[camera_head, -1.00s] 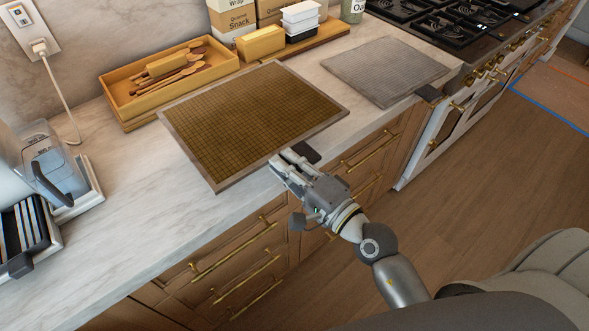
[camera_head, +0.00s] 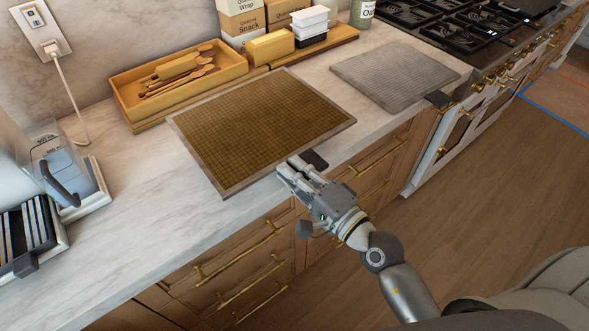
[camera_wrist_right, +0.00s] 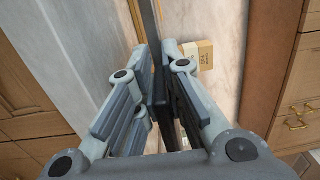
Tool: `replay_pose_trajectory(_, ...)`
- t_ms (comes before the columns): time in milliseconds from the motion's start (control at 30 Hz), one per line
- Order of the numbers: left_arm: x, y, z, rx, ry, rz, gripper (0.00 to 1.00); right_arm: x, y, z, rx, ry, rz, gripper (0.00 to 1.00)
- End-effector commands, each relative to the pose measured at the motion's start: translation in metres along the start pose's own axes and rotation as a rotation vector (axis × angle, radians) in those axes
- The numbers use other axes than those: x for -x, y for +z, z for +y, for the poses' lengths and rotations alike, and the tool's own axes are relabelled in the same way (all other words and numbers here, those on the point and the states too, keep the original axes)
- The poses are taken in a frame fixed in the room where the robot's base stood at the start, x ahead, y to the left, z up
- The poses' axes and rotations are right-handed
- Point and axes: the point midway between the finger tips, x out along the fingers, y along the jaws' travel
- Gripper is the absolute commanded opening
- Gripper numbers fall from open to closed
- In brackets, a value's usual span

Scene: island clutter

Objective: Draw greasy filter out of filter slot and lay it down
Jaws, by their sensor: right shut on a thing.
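The greasy filter (camera_head: 262,130) is a flat brown-yellow mesh panel with a grey frame. It spans the marble counter near its front edge, broad face up, in the head view. I cannot tell whether it touches the counter. Its dark tab (camera_head: 315,160) shows at the near edge. My right gripper (camera_head: 287,172) is at that near edge, shut on the filter. In the right wrist view the fingers (camera_wrist_right: 158,85) close on both sides of a dark, edge-on piece. A holder (camera_head: 35,235) with upright slats, possibly the filter slot, stands at lower left. My left gripper is out of view.
A grey mesh panel (camera_head: 395,73) with a dark tab lies to the right, before the stove (camera_head: 455,30). A wooden tray (camera_head: 128,100) of utensils, a yellow block (camera_head: 272,46) and boxes stand behind. Bare counter (camera_head: 150,200) lies to the left. Drawers are below.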

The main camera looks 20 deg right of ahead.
Motion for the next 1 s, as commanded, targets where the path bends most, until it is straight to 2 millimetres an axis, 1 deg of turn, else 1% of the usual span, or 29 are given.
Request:
replay_pose_trajectory(33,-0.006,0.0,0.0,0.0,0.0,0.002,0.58,0.0,0.0,0.006,0.001,-0.001,0.0,0.0)
replay_pose_trajectory(700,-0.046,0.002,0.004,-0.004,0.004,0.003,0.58,0.001,0.0,0.053,0.001,-0.002,0.0,0.0)
replay_pose_trajectory(900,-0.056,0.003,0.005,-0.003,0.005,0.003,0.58,0.001,0.0,0.064,0.001,-0.003,0.001,0.0)
replay_pose_trajectory(1000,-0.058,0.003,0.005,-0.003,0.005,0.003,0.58,0.001,0.0,0.067,0.001,-0.003,0.001,0.0)
